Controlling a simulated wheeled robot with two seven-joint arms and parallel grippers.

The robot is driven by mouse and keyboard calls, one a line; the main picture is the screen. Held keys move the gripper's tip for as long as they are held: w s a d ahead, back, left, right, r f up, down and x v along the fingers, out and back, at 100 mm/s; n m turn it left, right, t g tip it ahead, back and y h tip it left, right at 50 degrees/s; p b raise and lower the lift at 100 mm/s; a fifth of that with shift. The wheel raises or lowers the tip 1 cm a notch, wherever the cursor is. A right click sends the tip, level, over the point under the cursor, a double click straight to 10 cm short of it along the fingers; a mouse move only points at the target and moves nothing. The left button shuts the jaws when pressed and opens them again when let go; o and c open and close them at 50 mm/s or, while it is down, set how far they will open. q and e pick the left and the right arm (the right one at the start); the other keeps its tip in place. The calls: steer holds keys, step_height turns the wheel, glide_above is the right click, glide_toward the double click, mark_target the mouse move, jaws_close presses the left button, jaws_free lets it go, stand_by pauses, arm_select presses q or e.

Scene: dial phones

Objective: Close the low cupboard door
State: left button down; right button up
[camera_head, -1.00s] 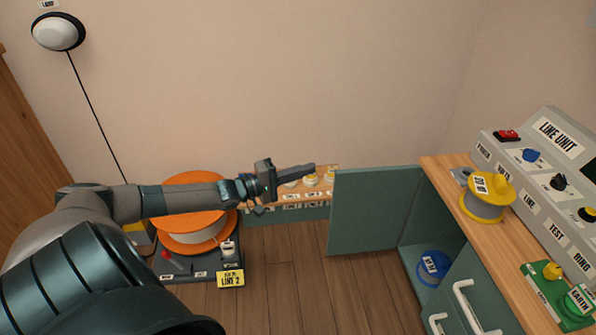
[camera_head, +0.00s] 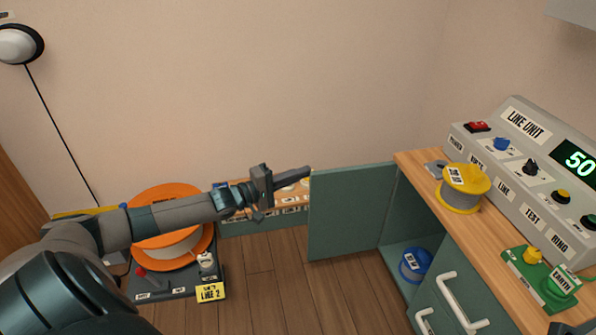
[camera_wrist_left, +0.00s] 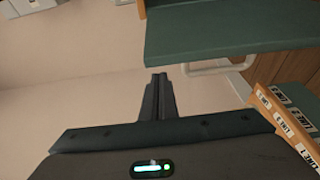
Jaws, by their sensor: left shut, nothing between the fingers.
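The low cupboard door (camera_head: 350,212) is a green panel standing open, swung out to the left of the green cupboard. The cupboard's open inside (camera_head: 400,265) shows a blue reel (camera_head: 415,264) on its floor. My left gripper (camera_head: 308,172) is shut and empty, its tips by the door's upper left corner in the head view; I cannot tell whether they touch. In the left wrist view the shut fingers (camera_wrist_left: 158,80) point toward the green door panel (camera_wrist_left: 230,28), which has a pale handle (camera_wrist_left: 215,68) on it. My right gripper is not in view.
A grey line unit (camera_head: 530,160), a yellow reel (camera_head: 464,186) and a green earth block (camera_head: 540,280) stand on the wooden cupboard top. An orange reel (camera_head: 150,203) and a low shelf (camera_head: 265,228) lie left of the door. Wooden floor (camera_head: 270,290) is free before it.

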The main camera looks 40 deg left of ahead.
arm_select(q)
steer(key=shift+s+d, duration=0.4)
steer(key=shift+s+d, duration=0.1)
stand_by(0.3)
